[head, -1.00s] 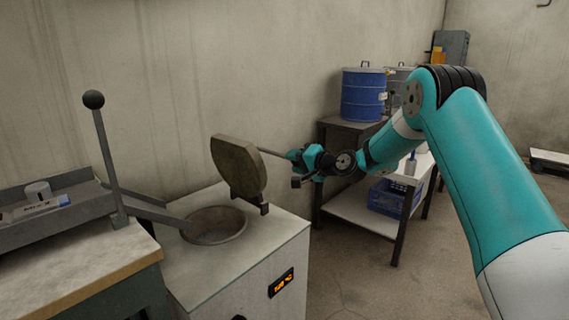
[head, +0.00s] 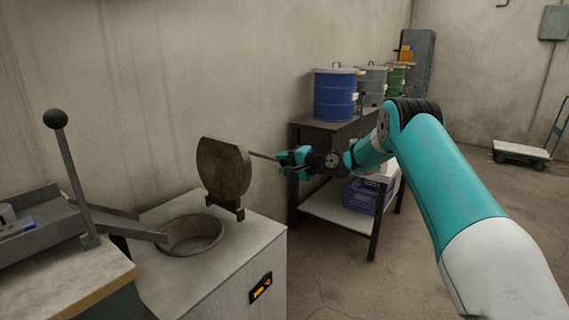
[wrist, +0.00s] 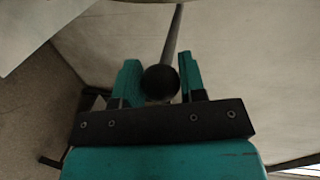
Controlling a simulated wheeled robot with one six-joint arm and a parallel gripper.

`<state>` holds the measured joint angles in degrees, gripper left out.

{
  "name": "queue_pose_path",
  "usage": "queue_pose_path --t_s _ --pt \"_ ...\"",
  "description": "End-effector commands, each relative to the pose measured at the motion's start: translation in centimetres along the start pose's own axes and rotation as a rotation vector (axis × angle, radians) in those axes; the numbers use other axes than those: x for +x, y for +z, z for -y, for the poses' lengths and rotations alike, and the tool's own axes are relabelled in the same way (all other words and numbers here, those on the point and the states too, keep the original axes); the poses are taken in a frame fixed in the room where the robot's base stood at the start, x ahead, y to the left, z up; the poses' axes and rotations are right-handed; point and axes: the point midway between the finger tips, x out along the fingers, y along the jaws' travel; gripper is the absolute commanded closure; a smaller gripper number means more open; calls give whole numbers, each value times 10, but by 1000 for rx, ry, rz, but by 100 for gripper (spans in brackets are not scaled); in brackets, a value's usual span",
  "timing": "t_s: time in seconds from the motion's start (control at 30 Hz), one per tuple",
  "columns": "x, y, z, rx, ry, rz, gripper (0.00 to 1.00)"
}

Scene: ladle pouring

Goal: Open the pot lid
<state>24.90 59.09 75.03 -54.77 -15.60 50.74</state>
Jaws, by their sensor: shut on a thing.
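The pot lid (head: 223,168) is a thick, dark, rounded plate. It stands upright on its hinge at the edge of the furnace top, clear of the round pot opening (head: 192,236). A thin handle rod runs from the lid to the right. My gripper (head: 284,158) is at the rod's outer end, right of the lid. In the wrist view my gripper (wrist: 160,84) is shut on the handle, with its dark ball knob (wrist: 160,82) between the teal fingers. The rod (wrist: 173,40) leads away upward from the knob.
The white furnace box (head: 235,262) has a lit orange display. A lever with a black ball (head: 55,118) and a metal chute (head: 110,222) stand at the left. Behind my arm is a table with a blue drum (head: 335,96) and a blue crate (head: 360,196). The wall is close behind the lid.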

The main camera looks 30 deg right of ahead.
Motion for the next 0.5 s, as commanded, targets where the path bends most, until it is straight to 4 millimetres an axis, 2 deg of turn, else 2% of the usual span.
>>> queue_pose_path --t_s 0.1,0.13,0.2,0.5 --pt "0 0 1 -3 -1 -2 100" --pt "0 0 1 -3 -1 -2 55" --pt "0 0 1 -3 -1 -2 39" --pt "-1 -1 0 -2 0 -2 38"
